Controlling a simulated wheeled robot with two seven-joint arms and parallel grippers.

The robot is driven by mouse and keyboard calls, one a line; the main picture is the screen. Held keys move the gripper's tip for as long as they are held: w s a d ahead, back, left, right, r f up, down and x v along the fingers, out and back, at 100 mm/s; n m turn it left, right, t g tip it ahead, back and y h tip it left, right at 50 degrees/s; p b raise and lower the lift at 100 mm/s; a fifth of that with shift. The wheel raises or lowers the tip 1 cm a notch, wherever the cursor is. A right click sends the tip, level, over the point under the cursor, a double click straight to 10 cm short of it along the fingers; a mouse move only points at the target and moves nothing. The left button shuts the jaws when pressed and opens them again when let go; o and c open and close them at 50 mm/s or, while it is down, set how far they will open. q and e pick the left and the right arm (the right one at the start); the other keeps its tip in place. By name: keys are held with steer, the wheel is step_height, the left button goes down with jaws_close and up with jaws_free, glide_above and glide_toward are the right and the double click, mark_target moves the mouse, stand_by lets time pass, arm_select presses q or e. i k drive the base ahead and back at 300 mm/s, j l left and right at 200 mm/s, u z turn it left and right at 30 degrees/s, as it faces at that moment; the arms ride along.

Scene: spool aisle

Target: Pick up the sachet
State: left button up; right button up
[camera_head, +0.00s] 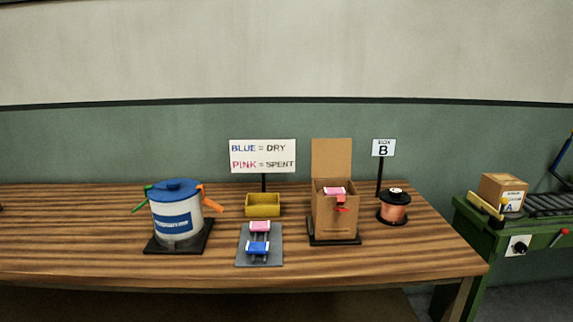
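A blue sachet-like piece (258,248) and a pink one (260,226) lie on a small dark rack on a grey mat (274,260), the blue one nearer me. Another pink piece (334,191) is at the open top of a brown cardboard box (324,219); a red part shows just below it. A white sign (263,155) behind reads "BLUE = DRY, PINK = SPENT". Neither of my grippers is in view.
A wooden table (110,260) carries a white drum (170,222) with a blue lid and orange and green parts, a yellow bin (263,210), and a copper spool (394,210) by a "B" sign (383,148). A green bench (480,240) stands right. The table's left is mostly clear.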

mark_target(340, 191)
steer(key=i+l, duration=0.1)
steer(key=l, duration=0.6)
steer(key=i+l, duration=0.15)
steer(key=l, duration=0.2)
steer(key=z, duration=0.25)
steer(key=j+z, duration=0.75)
steer(key=k+j, duration=0.1)
steer(key=j, duration=0.3)
steer(key=k+j+z, duration=0.15)
steer(key=j, duration=0.3)
steer(key=k+j, duration=0.1)
steer(key=j, duration=0.3)
steer(key=k+j+z, duration=0.15)
steer(key=j, duration=0.25)
steer(key=k+j, duration=0.1)
steer(key=j, duration=0.3)
steer(key=k+j+z, duration=0.15)
steer(key=j, duration=0.25)
